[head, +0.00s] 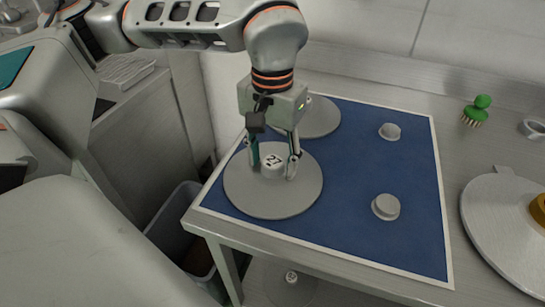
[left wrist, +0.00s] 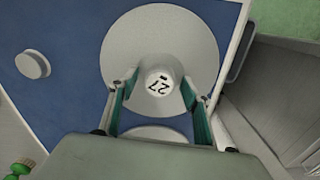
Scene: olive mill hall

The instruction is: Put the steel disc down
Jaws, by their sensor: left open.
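The steel disc (head: 272,203) lies flat on the blue mat (head: 345,190) at the table's left front corner. Its upright round knob is marked 27; the disc also shows in the left wrist view (left wrist: 135,45). My left gripper (head: 271,175) is over the disc, its fingers apart on either side of the knob. In the left wrist view the gripper (left wrist: 160,92) shows a gap beside the knob, so it appears open and not clamped. Contact between fingertips and disc cannot be made out. My right gripper is not in view.
A second disc (head: 318,122) lies behind, partly hidden by my left gripper. Two short round pegs (head: 390,131) (head: 386,207) stand on the mat's right side. A green brush (head: 477,110) and a large plate (head: 490,225) are further right. A grey bin (head: 172,238) stands below left.

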